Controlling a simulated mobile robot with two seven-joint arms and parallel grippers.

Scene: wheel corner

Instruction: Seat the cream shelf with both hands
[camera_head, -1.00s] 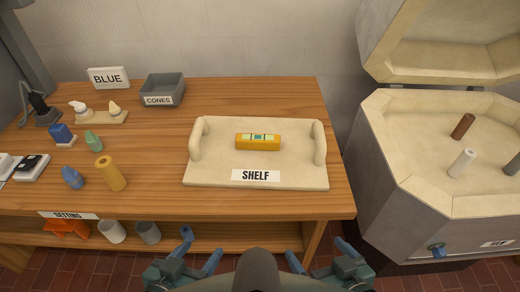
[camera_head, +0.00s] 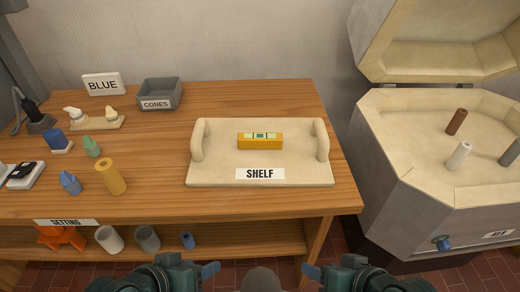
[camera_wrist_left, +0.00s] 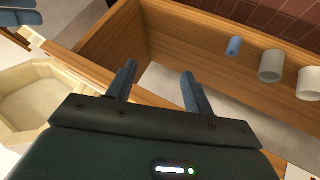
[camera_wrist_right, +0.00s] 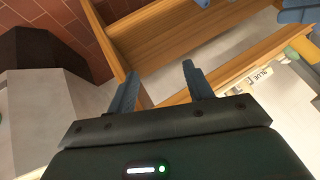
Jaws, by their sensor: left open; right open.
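The cream shelf (camera_head: 222,174) lies flat on the wooden table, with an upright handle at its left and right ends and a SHELF label on its front edge. A yellow spirit level (camera_head: 260,142) rests on it. My left gripper (camera_head: 212,270) is open and empty in front of the table's front edge; its fingers also show apart in the left wrist view (camera_wrist_left: 158,82). My right gripper (camera_head: 310,271) is open and empty to its right; its fingers show apart in the right wrist view (camera_wrist_right: 160,82). Neither touches the shelf.
A grey kiln (camera_head: 400,205) with an open lid (camera_head: 440,45) stands right of the table, with several posts inside, including a white post (camera_head: 459,156). Small pots, a yellow cylinder (camera_head: 110,177) and a CONES box (camera_head: 158,93) occupy the table's left. A lower ledge holds cups (camera_head: 147,238).

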